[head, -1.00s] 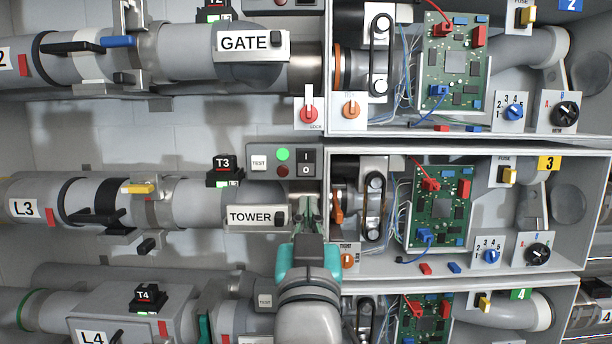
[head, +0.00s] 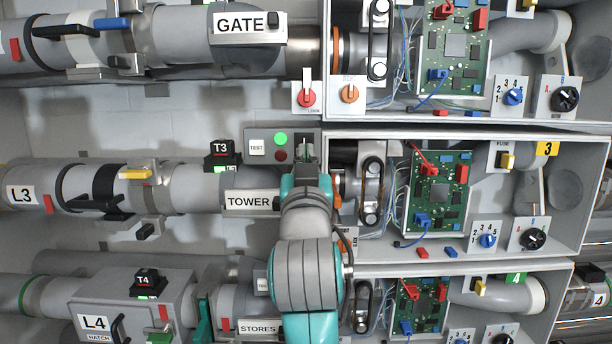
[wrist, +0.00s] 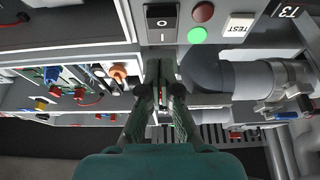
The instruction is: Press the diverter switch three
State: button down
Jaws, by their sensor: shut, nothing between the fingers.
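Unit three carries the yellow 3 tag (head: 546,149) and the T3 sign (head: 222,148). Its small grey control panel (head: 257,135) has a TEST button (head: 257,147), a green lamp (head: 281,139), a dark red lamp (head: 281,155) and a black I/O rocker switch, which also shows in the wrist view (wrist: 162,24). No label reading "diverter" is legible. My gripper (head: 305,155) is shut and empty, its fingertips in front of the rocker in the head view and hiding most of it. In the wrist view my gripper (wrist: 161,72) points just below the rocker; contact cannot be told.
The TOWER plate (head: 249,202) and grey pipe lie left of my gripper. The open box at right holds a green circuit board (head: 439,190), a blue selector knob (head: 487,240) and a black rotary knob (head: 533,238). Similar units sit above and below.

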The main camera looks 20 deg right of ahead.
jog(key=shift+w+d+f, duration=0.2)
jog(key=shift+w+f, duration=0.05)
jog(key=shift+w, duration=0.35)
jog(key=shift+w+d+f, duration=0.2)
jog(key=shift+w+f, duration=0.05)
jog(key=shift+w, duration=0.35)
jog(key=shift+w+d+f, duration=0.2)
jog(key=shift+w+f, duration=0.05)
jog(key=shift+w, duration=0.35)
jog(key=shift+w+d+f+t, duration=0.15)
jog(key=shift+w+t, duration=0.15)
jog(key=shift+s, duration=0.1)
